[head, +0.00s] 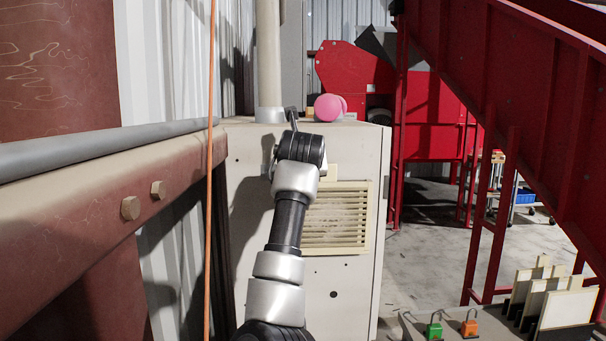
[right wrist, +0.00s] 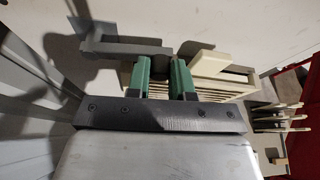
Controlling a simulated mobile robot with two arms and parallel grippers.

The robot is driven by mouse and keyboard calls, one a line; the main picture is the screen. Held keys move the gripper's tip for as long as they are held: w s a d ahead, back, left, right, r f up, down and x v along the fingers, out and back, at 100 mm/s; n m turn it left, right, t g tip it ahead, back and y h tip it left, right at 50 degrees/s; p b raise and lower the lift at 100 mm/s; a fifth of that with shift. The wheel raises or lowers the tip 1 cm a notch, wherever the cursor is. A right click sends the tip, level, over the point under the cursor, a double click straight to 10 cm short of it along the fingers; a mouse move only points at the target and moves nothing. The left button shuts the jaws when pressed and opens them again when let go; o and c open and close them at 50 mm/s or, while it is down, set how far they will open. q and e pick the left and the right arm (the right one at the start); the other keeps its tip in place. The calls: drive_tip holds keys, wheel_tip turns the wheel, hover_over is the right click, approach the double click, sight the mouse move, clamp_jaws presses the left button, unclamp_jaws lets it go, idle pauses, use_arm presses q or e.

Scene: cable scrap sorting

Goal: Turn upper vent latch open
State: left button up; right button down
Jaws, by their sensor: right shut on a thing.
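The slatted vent cover (head: 338,222) is on the front of a cream cabinet, and its upper edge also shows in the right wrist view (right wrist: 213,88). A grey lever-like bar (right wrist: 115,47), which I take as the upper vent latch, lies level at the vent's upper left. My right gripper (right wrist: 164,62) has its green fingertips at the bar's right end, shut on it with a gap between the fingers. The exact contact is hard to see. In the head view my arm hides the gripper. My left gripper is in neither view.
A pink ball-like object (head: 328,107) sits on the cabinet top beside a pipe. A rusty beam with a grey rail (head: 90,155) runs along the left, and an orange cable (head: 209,200) hangs beside it. Red machinery (head: 540,100) stands at right; cream panels (head: 566,309) are at lower right.

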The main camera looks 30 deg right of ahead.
drive_tip(key=shift+w+a+r+n+g+h+p, duration=0.15)
drive_tip(key=shift+a+r+n+h+p, duration=0.1)
drive_tip(key=shift+r+n+h, duration=0.3)
drive_tip(key=shift+w+a+r+n+g+h+p, duration=0.2)
drive_tip(key=shift+a+r+n+h, duration=0.1)
drive_tip(key=shift+r+n, duration=0.35)
drive_tip(key=shift+w+a+r+n+g+h+p, duration=0.1)
drive_tip(key=shift+a+r+n+g+h+p, duration=0.1)
drive_tip(key=shift+r+n+h, duration=0.4)
drive_tip(key=c, duration=1)
unclamp_jaws()
drive_tip(key=shift+f, duration=0.1)
